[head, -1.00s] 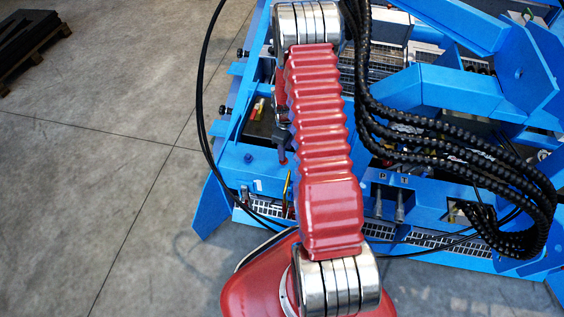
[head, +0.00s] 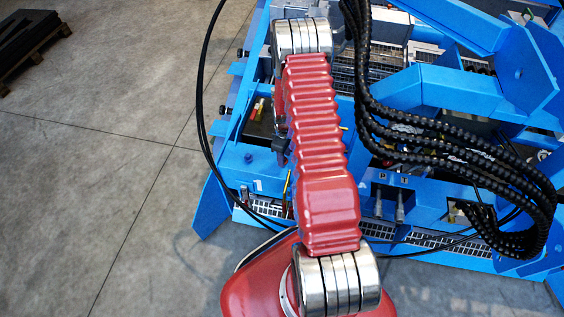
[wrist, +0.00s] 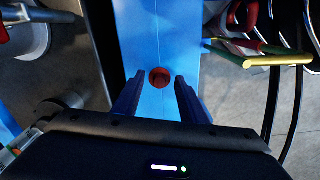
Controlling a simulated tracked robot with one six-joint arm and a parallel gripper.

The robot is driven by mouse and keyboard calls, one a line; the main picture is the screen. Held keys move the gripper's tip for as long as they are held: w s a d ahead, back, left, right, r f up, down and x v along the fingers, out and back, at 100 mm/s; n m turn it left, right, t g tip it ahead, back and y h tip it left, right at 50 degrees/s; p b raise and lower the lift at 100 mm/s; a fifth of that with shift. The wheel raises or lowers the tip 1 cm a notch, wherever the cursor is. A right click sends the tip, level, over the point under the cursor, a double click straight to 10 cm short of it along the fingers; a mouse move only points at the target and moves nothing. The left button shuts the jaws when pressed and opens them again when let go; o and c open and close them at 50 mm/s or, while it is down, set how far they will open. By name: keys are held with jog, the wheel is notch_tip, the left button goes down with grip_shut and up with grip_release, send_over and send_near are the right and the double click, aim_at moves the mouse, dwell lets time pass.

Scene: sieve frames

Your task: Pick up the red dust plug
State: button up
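The red dust plug (wrist: 160,77) is a small round red piece on a blue beam (wrist: 158,35) in the wrist view. It lies just beyond and between the fingertips of my gripper (wrist: 158,80). The two dark blue fingers are apart, with nothing visible held between them. Whether they touch the plug I cannot tell. In the head view my red arm covers much of the machine, and I cannot make out the plug there.
A blue machine frame (head: 428,88) fills the right of the head view. Black hoses (head: 450,165) loop over it. In the wrist view, a tool with a yellow end (wrist: 275,61) and black cables stand to the right. Bare concrete floor (head: 110,130) is at the left.

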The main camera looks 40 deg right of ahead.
jog(key=shift+c, duration=0.5)
grip_shut()
notch_tip(320, 180, up, 10)
dwell(0.7)
dwell(0.9)
